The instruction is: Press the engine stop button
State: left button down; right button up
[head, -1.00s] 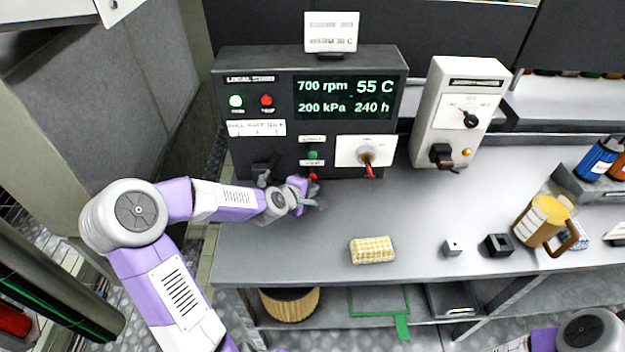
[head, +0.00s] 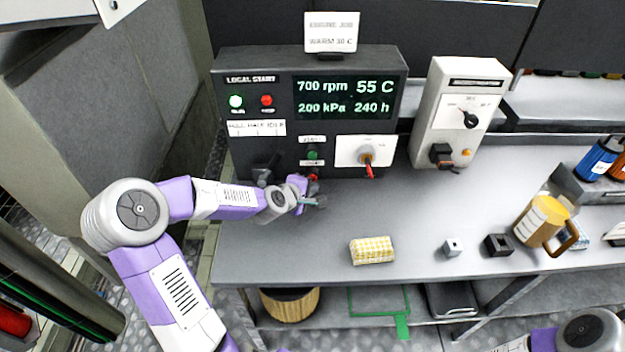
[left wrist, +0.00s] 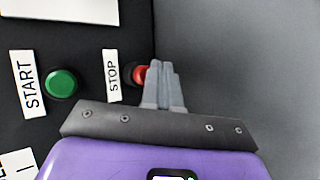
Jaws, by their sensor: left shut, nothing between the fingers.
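The red engine stop button (left wrist: 141,75) is on the black panel beside a STOP label (left wrist: 113,76) in the left wrist view. My left gripper (left wrist: 161,68) is shut and empty, its fingertips right at the button and partly covering it. I cannot tell whether they touch it. In the head view the button (head: 313,177) shows low on the local start panel (head: 240,155), with my left gripper (head: 318,200) just in front and below. The green start button (left wrist: 62,82) sits beside it. My right gripper is out of view.
A white plate with a red-handled switch (head: 367,157) is right of the buttons. A grey control box (head: 455,120) stands further right. A yellow checked sponge (head: 371,250), small blocks (head: 498,245) and a yellow jug (head: 541,220) are on the bench (head: 300,255).

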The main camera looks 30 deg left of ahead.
pick_arm(q)
jog(key=shift+w+a, duration=0.1)
jog(key=shift+w, duration=0.1)
jog(key=shift+w+a, duration=0.3)
jog(key=shift+w, duration=0.15)
dwell(0.9)
jog(key=shift+s, duration=0.1)
jog(key=shift+s+d, duration=0.5)
jog(key=shift+s, duration=0.2)
jog(key=shift+s, duration=0.1)
jog(key=shift+s+d+p, duration=0.35)
jog(key=shift+s+d, duration=0.1)
jog(key=shift+s, duration=0.25)
jog(key=shift+s+d+p, duration=0.4)
jog(key=shift+s, duration=0.25)
jog(key=shift+s+d+p, duration=0.35)
jog(key=shift+s+d, duration=0.1)
jog(key=shift+s, duration=0.25)
